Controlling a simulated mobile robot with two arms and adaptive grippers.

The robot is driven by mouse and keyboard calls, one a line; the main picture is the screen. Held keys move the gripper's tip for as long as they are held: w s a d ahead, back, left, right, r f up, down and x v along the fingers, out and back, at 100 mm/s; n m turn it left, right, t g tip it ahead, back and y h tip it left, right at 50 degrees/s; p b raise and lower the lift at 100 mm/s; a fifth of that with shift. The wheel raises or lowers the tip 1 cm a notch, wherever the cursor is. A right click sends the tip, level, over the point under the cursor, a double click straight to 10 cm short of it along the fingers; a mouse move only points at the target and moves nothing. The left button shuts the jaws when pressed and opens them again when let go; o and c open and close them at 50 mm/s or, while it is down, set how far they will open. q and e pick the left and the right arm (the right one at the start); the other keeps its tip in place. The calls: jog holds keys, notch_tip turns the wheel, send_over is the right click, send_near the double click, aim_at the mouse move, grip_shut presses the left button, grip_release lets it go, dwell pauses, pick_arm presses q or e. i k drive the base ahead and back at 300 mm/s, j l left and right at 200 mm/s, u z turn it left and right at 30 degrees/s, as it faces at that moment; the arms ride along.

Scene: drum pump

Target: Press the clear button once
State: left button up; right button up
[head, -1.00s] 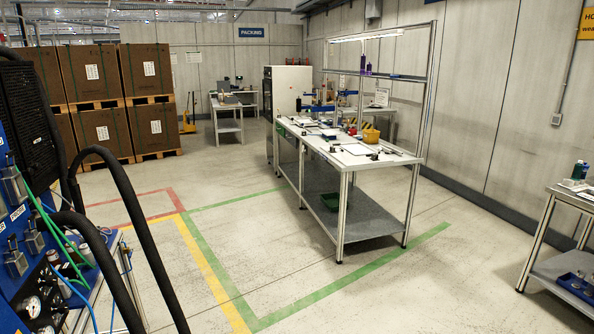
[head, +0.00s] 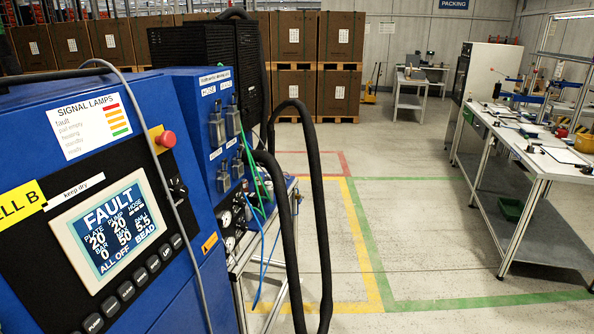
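A blue control cabinet (head: 190,290) with a black panel fills the left of the head view. Its screen (head: 110,230) reads FAULT, with PLATE 20, PUMP 20, BAR 0 and ALL OFF. A slanting row of dark buttons (head: 140,276) runs below the screen. The lowest visible one (head: 93,322) seems to read PUMP; the other labels are too small to read surely, so I cannot tell which is the clear button. The row meets the bottom edge of the view. Neither of my grippers is in view.
A red mushroom button (head: 166,139) sticks out above the panel. A grey cable (head: 160,150) hangs across the cabinet front. Thick black hoses (head: 318,220) loop beside the pump unit. A workbench (head: 545,165) stands at the right. Floor between is clear.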

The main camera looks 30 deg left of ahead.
aim_at(125, 291)
jog(key=u, duration=2.2)
